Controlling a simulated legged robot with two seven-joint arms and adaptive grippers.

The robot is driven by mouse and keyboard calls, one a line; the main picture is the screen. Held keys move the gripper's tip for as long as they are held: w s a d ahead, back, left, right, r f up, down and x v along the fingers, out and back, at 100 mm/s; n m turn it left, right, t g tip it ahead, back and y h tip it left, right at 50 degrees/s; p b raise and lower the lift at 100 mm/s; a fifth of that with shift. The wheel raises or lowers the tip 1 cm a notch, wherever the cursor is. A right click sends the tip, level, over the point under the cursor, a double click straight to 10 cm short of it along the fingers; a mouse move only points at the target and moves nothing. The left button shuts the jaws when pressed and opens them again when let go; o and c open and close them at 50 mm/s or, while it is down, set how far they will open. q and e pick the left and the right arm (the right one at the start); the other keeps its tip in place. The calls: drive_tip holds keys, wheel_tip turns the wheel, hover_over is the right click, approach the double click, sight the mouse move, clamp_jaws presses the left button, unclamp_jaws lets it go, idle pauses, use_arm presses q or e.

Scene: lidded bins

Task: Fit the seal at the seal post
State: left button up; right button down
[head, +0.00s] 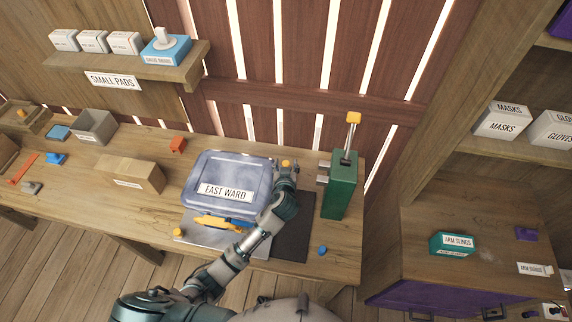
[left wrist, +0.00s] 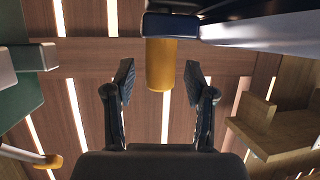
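The green seal post (head: 340,186) stands upright on the bench, with a yellow-topped lever (head: 353,119) and grey blocks on its left side. The blue-grey bin marked EAST WARD (head: 210,170) stands left of it, lid on. A yellow cylinder (head: 286,163) shows by the bin's right edge. My left gripper (head: 286,170) is there, between bin and post. In the left wrist view its fingers (left wrist: 160,78) are open, with the yellow cylinder (left wrist: 160,62) appearing between them; I cannot tell whether they touch it. My right gripper is out of view.
A yellow tool (head: 215,222), a yellow knob (head: 178,232) and a blue piece (head: 322,250) lie near the bench's front. A wooden block (head: 130,175) and grey box (head: 95,127) stand left. A wooden cabinet (head: 490,215) stands right. A slatted wall is behind.

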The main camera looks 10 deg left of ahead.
use_arm(q)
drive_tip(key=v, duration=1.2)
idle(0.5)
